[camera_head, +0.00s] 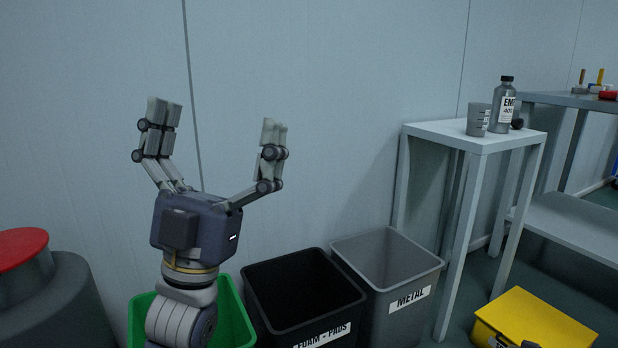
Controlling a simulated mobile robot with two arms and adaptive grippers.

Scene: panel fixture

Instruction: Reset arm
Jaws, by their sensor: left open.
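My left gripper (215,128) is raised in the left half of the head view, pointing up. Its fingers are spread wide and nothing is between them. The pale wall (330,110) is behind it. My left arm's wrist hangs in front of a green bin (236,312) and hides part of it. My right gripper is not in view.
A black bin labelled "FOAM - PADS" (318,313) and a grey bin labelled "METAL" (408,283) stand beside the green one. A tall table (452,134) holds a bottle (503,107) and a cup (479,120). A yellow box (530,318) is lower right. A red-topped drum (50,300) is left.

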